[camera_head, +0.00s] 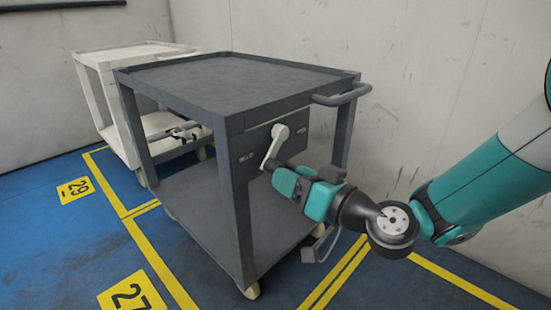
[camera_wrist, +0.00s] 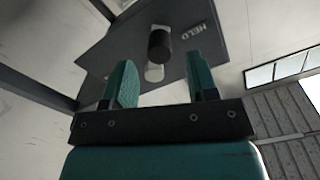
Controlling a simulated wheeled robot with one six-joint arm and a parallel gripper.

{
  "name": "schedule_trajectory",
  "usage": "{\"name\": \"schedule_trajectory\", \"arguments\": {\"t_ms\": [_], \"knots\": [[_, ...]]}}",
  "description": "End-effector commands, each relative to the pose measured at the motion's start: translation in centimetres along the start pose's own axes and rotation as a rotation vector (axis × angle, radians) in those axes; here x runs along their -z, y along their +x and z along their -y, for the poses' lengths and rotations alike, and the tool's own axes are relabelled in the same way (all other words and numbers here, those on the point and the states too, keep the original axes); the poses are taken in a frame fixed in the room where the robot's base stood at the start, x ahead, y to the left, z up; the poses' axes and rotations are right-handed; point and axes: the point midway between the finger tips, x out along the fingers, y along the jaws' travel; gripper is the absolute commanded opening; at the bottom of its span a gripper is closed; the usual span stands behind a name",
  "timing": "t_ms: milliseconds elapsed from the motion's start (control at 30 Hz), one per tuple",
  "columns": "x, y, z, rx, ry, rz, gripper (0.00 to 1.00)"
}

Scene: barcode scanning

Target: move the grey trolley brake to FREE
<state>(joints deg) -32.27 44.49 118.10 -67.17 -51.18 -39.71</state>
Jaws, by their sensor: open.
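The grey trolley (camera_head: 240,85) stands in the middle of the head view. A second label (camera_head: 301,130) on the right is too small to read. My gripper (camera_head: 284,178) is open just in front of the lever's lower end. In the wrist view, a black knob (camera_wrist: 159,43) and a pale lever part (camera_wrist: 154,73) show between and beyond the open fingers (camera_wrist: 161,62); contact is not visible.
A grey push handle (camera_head: 343,94) sticks out at the trolley's top right, above my arm. A white trolley (camera_head: 92,62) stands behind to the left. Walls are behind and to the right. The blue floor (camera_head: 60,250) with yellow lines is clear at front left.

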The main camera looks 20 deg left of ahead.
Motion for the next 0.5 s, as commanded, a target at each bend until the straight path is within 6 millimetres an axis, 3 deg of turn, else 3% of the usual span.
{"name": "schedule_trajectory", "arguments": {"t_ms": [200, 500], "knots": [[-0.1, 3.6, 0.0, 0.002, -0.002, 0.000, 0.53], [-0.1, 4.9, -0.1, -0.002, 0.001, 0.000, 0.53]]}}
